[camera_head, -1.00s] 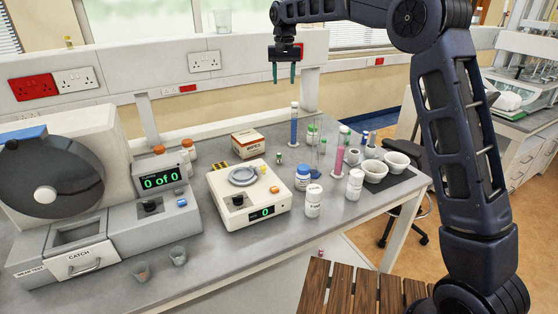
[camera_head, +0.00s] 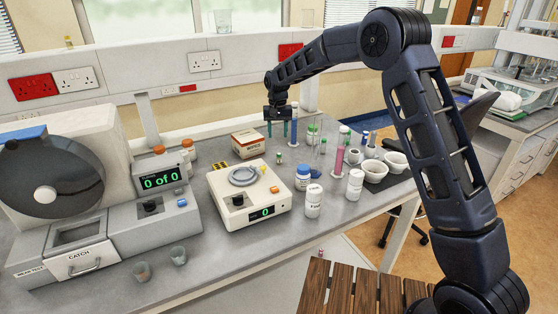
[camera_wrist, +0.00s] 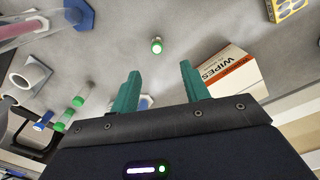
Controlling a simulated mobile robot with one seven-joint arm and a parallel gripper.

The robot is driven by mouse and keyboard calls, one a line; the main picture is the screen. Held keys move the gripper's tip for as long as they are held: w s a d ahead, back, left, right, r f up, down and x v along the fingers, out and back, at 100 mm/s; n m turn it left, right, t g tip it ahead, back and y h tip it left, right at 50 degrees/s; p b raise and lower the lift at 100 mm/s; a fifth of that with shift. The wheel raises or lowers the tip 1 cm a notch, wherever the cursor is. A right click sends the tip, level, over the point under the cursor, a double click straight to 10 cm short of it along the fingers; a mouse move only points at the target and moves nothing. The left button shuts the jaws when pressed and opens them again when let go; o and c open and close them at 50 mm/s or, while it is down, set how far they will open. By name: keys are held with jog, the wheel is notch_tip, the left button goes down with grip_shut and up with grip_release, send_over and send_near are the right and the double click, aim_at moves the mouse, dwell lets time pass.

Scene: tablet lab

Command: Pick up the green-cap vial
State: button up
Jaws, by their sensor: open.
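The green-cap vial (camera_head: 279,158) is small and stands upright on the grey bench, just right of the wipes box. In the wrist view the vial (camera_wrist: 156,45) shows from above, beyond my fingertips, with clear bench around it. My gripper (camera_head: 277,135) has two teal fingers pointing down, above and behind the vial in the head view. In the wrist view my gripper (camera_wrist: 160,75) is open, with nothing between its fingers.
The wipes box (camera_wrist: 228,72) is close to my right finger in the wrist view. A balance (camera_head: 248,195), white bottles (camera_head: 313,200) and bowls (camera_head: 374,172) stand on the bench. Free bench lies around the vial.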

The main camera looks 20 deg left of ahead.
aim_at(279, 154)
notch_tip(279, 154, down, 7)
jog(key=shift+f, duration=0.15)
jog(key=shift+d+f, duration=0.15)
jog(key=shift+f, duration=1.25)
jog(key=shift+d+f, duration=0.15)
jog(key=shift+f, duration=1.2)
grip_shut()
jog(key=shift+r, duration=0.15)
